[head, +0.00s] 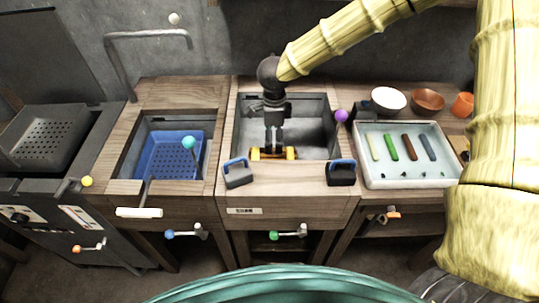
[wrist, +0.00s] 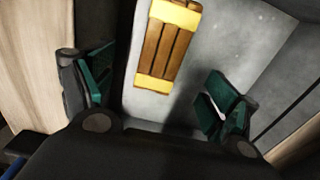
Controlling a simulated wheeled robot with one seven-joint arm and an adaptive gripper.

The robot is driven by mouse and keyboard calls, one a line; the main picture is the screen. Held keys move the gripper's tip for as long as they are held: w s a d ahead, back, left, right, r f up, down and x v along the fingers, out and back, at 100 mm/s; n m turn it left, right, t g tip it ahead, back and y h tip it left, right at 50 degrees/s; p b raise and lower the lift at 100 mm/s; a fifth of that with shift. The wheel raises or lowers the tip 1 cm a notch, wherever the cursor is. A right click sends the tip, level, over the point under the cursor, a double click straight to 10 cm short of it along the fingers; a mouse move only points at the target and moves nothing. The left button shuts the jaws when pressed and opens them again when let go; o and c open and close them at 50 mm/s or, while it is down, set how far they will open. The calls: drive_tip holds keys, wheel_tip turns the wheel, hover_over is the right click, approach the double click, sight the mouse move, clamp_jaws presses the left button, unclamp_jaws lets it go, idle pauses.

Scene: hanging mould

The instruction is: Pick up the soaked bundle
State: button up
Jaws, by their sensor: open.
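The bundle (wrist: 167,50) is a row of brown sticks with a yellow band near each end. It lies on the floor of the grey basin (wrist: 240,28). In the head view, the bundle (head: 290,153) shows low in the middle basin (head: 315,125), partly hidden behind my gripper (head: 273,143). My gripper points down into that basin. In the wrist view, my gripper (wrist: 159,80) is open, with green pads on both fingers. The bundle lies ahead of the fingertips, between their lines, and no finger touches it.
The middle basin has wooden rims, with two dark, blue-handled blocks (head: 238,173) (head: 341,172) at its front corners. A purple knob (head: 341,116) stands at its right rim. A blue perforated tray (head: 170,158) sits in the left basin. A white tray (head: 372,176) with coloured sticks lies right.

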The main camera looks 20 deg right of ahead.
sight(273, 155)
drive_tip(key=shift+f, duration=2.9)
drive_tip(key=f, duration=0.2)
drive_tip(key=f+p, duration=0.1)
drive_tip(key=f, duration=0.1)
drive_tip(key=shift+w+f, duration=0.2)
drive_tip(key=shift+f, duration=0.2)
drive_tip(key=shift+c, duration=0.5)
drive_tip(key=c, duration=1.3)
